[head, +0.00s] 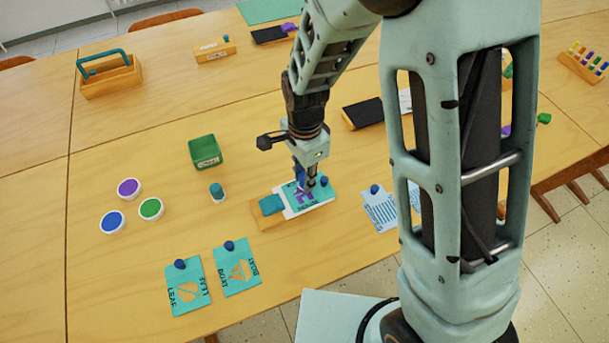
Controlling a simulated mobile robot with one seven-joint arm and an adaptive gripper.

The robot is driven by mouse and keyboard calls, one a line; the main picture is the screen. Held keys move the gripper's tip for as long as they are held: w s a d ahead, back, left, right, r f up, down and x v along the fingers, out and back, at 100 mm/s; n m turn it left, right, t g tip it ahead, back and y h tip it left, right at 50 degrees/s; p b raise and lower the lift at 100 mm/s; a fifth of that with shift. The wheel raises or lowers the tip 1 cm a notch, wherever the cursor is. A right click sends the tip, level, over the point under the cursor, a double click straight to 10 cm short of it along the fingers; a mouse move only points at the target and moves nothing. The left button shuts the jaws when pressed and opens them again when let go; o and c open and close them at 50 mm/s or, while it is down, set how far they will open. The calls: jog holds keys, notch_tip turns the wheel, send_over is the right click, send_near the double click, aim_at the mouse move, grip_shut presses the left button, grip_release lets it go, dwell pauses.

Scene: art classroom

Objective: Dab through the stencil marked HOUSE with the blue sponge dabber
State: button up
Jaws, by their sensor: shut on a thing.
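A teal stencil (320,190) with a dark blue knob lies over white paper on a small wooden board (265,217). A purple house-like shape shows in its middle; the lettering is too small to read surely. My gripper (304,183) points down over this stencil, shut on a blue item that looks like the blue sponge dabber (300,178). The fingers hide much of it, and I cannot tell whether its lower end touches the stencil. The LEAF stencil (187,292) and BOAT stencil (238,274) lie at the front.
Purple (129,188), green (151,209) and blue (112,222) paint pads stand at left. A teal-topped dabber (217,192) stands near a green box (206,151). A light blue striped sheet (381,213) lies right of the board. A wooden caddy (110,80) is farther back.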

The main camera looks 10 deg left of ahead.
dwell(0.4)
jog(key=shift+r+p, duration=2.85)
jog(key=shift+r, duration=0.7)
jog(key=shift+f, duration=0.1)
jog(key=shift+s+a+f+b, duration=0.2)
jog(key=shift+a+f+b, duration=0.15)
jog(key=shift+f+b, duration=0.5)
jog(key=shift+s+a+f+b, duration=0.3)
jog(key=shift+f+b, duration=0.25)
jog(key=shift+f, duration=0.55)
jog(key=shift+s+a+f+b, duration=0.15)
jog(key=shift+a+f+b, duration=0.2)
jog(key=shift+f+b, duration=0.5)
jog(key=shift+f, duration=0.1)
jog(key=shift+f, duration=0.6)
notch_tip(320, 180, up, 7)
jog(key=p, duration=0.5)
